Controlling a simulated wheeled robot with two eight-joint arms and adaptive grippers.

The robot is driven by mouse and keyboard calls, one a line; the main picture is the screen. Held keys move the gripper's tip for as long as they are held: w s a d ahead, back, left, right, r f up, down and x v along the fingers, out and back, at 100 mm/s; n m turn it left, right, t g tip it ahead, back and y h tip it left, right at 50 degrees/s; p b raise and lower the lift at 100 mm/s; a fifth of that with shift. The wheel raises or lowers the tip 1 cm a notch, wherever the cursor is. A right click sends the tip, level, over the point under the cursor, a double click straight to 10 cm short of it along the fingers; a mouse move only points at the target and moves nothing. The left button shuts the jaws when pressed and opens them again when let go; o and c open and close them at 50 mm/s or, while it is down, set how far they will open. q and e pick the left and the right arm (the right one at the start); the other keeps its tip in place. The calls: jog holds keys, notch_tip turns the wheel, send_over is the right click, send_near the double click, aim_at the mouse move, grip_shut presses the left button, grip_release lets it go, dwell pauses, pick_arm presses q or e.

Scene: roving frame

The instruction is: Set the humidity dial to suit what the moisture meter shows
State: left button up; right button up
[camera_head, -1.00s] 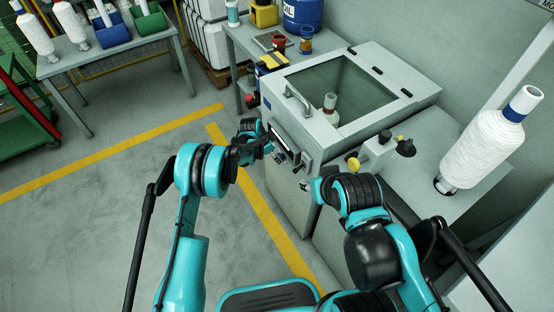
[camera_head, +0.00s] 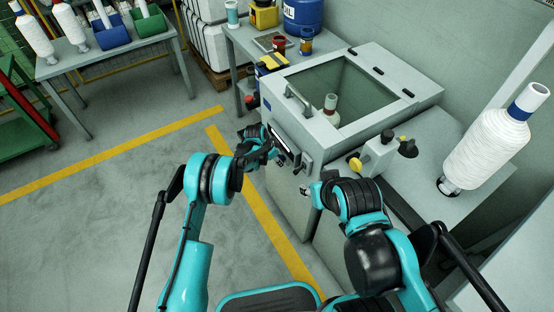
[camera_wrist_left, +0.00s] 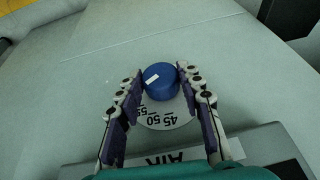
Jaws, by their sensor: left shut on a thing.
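The humidity dial shows in the left wrist view as a blue knob (camera_wrist_left: 161,82) over a white scale (camera_wrist_left: 166,121) with 45, 50 and 55 visible upside down. A white mark lies on the knob's top, left of its middle. My left gripper (camera_wrist_left: 161,80) is shut on the knob, one finger on each side. In the head view my left gripper (camera_head: 262,146) is at the front of the grey cabinet (camera_head: 405,108). My right gripper (camera_head: 308,190) is near the cabinet's front right, its fingers too small to read. I cannot make out a moisture reading.
A yarn cone (camera_head: 330,106) stands inside the cabinet under its closed window lid. A large white cone (camera_head: 487,150) stands on the bench at right. A fixture with yellow and black knobs (camera_head: 378,156) stands beside the cabinet.

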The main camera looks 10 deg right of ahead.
pick_arm(q)
jog(key=shift+s+t, duration=0.1)
jog(key=shift+t, duration=0.2)
jog(key=t, duration=0.2)
jog(key=m+t+y, duration=0.1)
jog(key=t, duration=0.2)
jog(key=s+m+t+y, duration=0.1)
jog(key=t, duration=0.1)
jog(key=shift+d+f+t, duration=0.3)
jog(key=shift+f+t, duration=0.05)
jog(key=shift+t, duration=0.05)
jog(key=shift+f+m+t+y, duration=0.1)
jog(key=shift+m+t+y, duration=0.25)
jog(key=shift+t, duration=0.75)
jog(key=o, duration=1.2)
jog(key=shift+c, duration=0.2)
jog(key=shift+a, duration=0.1)
